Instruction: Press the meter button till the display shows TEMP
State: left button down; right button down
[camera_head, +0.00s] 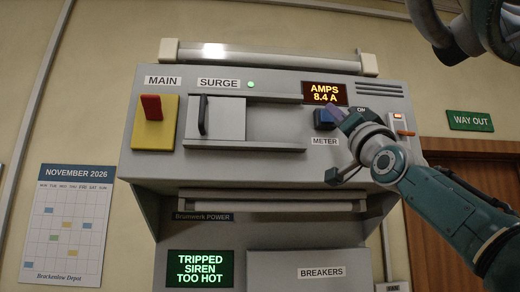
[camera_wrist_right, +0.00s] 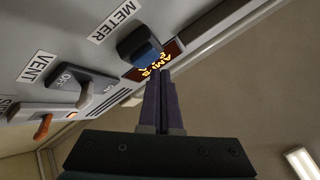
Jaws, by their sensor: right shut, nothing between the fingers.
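The meter button (camera_head: 323,119) is a blue block in a dark housing above the METER label, on the grey console. It also shows in the wrist view (camera_wrist_right: 143,47). The display (camera_head: 325,93) just above it reads AMPS 8.4 A in orange. My right gripper (camera_head: 335,110) has its purple fingers shut and empty, the tips close beside the button. In the wrist view the fingertips (camera_wrist_right: 158,77) overlap the lower edge of the display. I cannot tell whether they touch the button. My left gripper is not in view.
A red MAIN lever (camera_head: 152,108) on a yellow plate and a SURGE slider (camera_head: 203,117) are on the left. The VENT switch (camera_wrist_right: 75,78) and an orange lever (camera_wrist_right: 43,126) are close by my right gripper. A green screen (camera_head: 199,268) reads TRIPPED SIREN TOO HOT.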

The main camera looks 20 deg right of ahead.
jog(key=shift+w, duration=0.1)
dwell(0.5)
jog(key=shift+w+d, duration=0.15)
jog(key=shift+w, duration=0.2)
jog(key=shift+w, duration=0.4)
dwell(0.6)
jog(key=shift+s+b, duration=0.35)
jog(key=shift+s, duration=0.45)
jog(key=shift+s+a, duration=0.25)
jog(key=shift+s, duration=0.55)
jog(key=shift+s+a, duration=0.2)
jog(key=shift+s, duration=0.65)
jog(key=shift+s+a, duration=0.25)
jog(key=shift+s, duration=0.55)
